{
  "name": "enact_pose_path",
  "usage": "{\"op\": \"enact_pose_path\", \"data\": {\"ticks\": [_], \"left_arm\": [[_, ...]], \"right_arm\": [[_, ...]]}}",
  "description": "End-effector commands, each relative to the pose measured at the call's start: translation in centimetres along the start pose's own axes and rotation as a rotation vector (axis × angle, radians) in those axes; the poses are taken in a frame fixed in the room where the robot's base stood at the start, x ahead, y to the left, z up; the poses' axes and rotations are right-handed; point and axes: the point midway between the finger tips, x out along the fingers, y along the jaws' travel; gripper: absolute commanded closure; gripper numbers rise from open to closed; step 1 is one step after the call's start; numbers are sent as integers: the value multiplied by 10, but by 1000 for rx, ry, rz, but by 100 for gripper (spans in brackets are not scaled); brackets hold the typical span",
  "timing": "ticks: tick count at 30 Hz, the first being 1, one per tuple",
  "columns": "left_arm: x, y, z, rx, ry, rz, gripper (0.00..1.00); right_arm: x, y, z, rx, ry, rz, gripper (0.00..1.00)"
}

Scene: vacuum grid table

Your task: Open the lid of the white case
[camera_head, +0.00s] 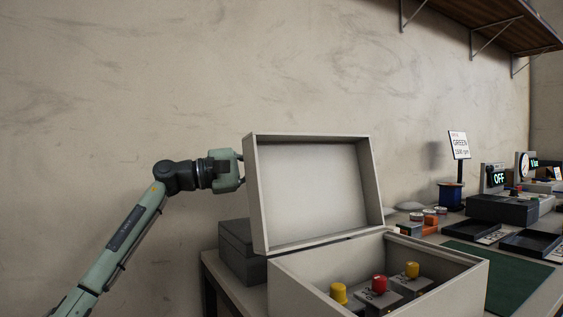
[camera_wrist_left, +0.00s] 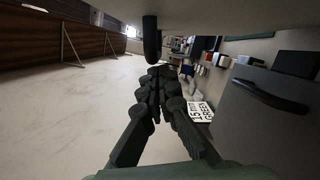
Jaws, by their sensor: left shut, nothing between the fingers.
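The white case (camera_head: 452,298) stands on the table with its lid (camera_head: 314,190) raised, leaning back a little from upright. The lid's hollow inside faces the head camera. Inside the case are two yellow knobs and one red knob (camera_head: 379,284). My left gripper (camera_head: 239,168) is at the lid's upper left edge, partly hidden by it. Whether it touches the lid I cannot tell. In the left wrist view its fingers (camera_wrist_left: 158,85) are together with nothing between them. My right gripper is not in view.
A dark grey box (camera_head: 238,252) stands behind the case at left. To the right are a green mat (camera_head: 510,280), black trays (camera_head: 538,243), a device reading OFF (camera_head: 500,205) and a GREEN sign (camera_head: 459,146). A shelf (camera_head: 490,22) hangs on the wall, upper right.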

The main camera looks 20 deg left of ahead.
Motion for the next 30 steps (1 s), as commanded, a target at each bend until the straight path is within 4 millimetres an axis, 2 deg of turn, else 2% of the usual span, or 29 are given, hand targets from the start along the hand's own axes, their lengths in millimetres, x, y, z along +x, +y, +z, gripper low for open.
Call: {"op": "enact_pose_path", "data": {"ticks": [12,14,18,22,30], "left_arm": [[1,1,5,12,0,-3,100],[2,4,12,48,-2,-12,100],[9,12,40,191,-2,-49,100],[15,15,61,300,-1,-79,100],[18,14,68,341,0,-92,100]], "right_arm": [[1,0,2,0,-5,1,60],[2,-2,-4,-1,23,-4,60],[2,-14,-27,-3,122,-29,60],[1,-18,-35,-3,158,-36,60],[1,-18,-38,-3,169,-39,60]]}}
